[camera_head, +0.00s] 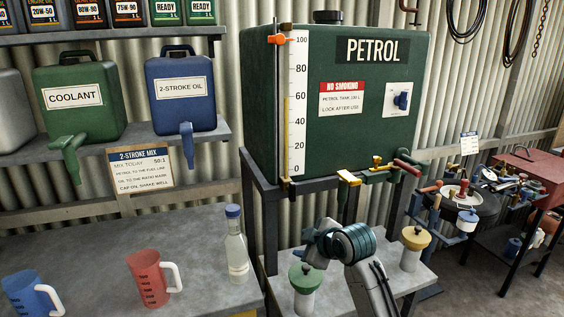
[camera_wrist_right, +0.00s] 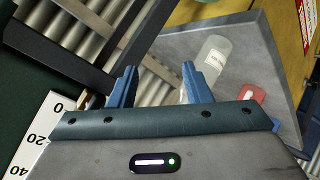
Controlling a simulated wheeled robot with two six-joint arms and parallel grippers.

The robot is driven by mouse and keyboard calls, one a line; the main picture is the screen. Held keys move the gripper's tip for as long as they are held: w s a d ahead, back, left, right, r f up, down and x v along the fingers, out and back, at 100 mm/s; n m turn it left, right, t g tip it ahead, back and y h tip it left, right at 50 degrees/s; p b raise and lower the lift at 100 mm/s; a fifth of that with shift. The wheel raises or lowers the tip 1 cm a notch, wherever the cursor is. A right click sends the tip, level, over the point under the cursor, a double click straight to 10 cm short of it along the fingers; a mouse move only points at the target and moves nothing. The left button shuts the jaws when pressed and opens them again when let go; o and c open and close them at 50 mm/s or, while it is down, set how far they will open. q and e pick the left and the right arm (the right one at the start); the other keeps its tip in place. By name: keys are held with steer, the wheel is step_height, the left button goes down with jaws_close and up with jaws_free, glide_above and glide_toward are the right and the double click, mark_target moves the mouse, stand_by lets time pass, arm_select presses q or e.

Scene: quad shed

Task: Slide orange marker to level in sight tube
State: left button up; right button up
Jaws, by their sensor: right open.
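The orange marker (camera_head: 278,39) sits at the top of the sight tube (camera_head: 287,130), beside the 100 mark. Yellow liquid fills the tube to about the 60 mark. The white scale (camera_head: 298,100) stands just right of the tube on the green petrol tank (camera_head: 350,145). My right gripper (camera_head: 318,243) is below the tank in the head view, its fingertips hard to make out. In the right wrist view the gripper (camera_wrist_right: 160,87) is open with nothing between its fingers. The scale's lower end (camera_wrist_right: 38,135) shows at left there; the marker is not in that view. My left gripper is not in view.
A glass bottle (camera_head: 236,250) and red jug (camera_head: 150,280) stand on the bench at left. A green-lidded jar (camera_head: 304,285) and yellow-lidded jar (camera_head: 413,250) stand under the tank. A tap with a red handle (camera_head: 408,168) juts out at the tank's lower right.

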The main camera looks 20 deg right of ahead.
steer(key=w+r+n+t+y, duration=0.1)
steer(key=w+r+n+t, duration=0.2)
steer(key=r, duration=0.9)
steer(key=w+r+n+y, duration=0.15)
steer(key=w+r, duration=0.25)
steer(key=r, duration=0.7)
steer(key=n+t+y+p, duration=0.1)
steer(key=n+t+y, duration=0.15)
steer(key=n, duration=0.45)
glide_toward(282, 40)
steer(key=x, duration=0.2)
steer(key=p+x, duration=0.2)
steer(key=x, duration=0.2)
steer(key=p+x, duration=0.3)
steer(key=x, duration=0.2)
steer(key=shift+w+a+r, duration=0.1)
steer(key=shift+a+r, duration=0.05)
steer(key=shift+r, duration=0.05)
steer(key=shift+w+a+f, duration=0.15)
steer(key=shift+w, duration=0.45)
jaws_close()
